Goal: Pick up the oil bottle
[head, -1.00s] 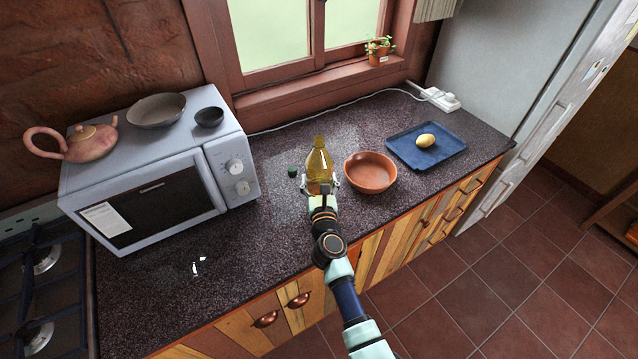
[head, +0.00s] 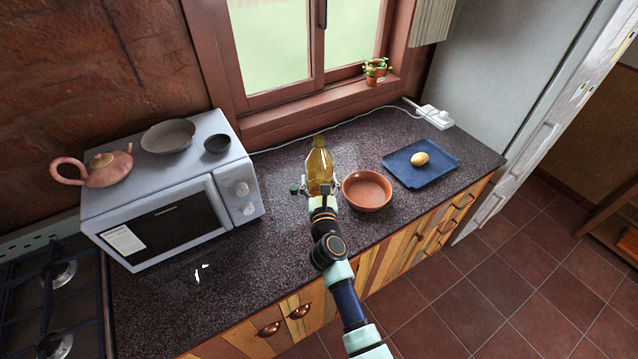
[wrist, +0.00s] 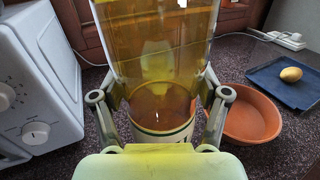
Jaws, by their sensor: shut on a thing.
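The oil bottle (head: 319,167) is a yellow, see-through bottle with a narrow neck. It stands upright over the dark counter, just left of the brown bowl. My gripper (head: 321,190) is at its lower part, on the near side. In the wrist view the bottle (wrist: 160,65) fills the middle, and the two fingers of my gripper (wrist: 160,110) close on its left and right sides. I cannot tell whether its base touches the counter.
A brown bowl (head: 367,191) sits close on the right. A blue tray (head: 440,174) with a yellow potato-like item (head: 419,159) lies farther right. A small green cap (head: 294,188) is left of the bottle. A microwave (head: 170,215) stands left.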

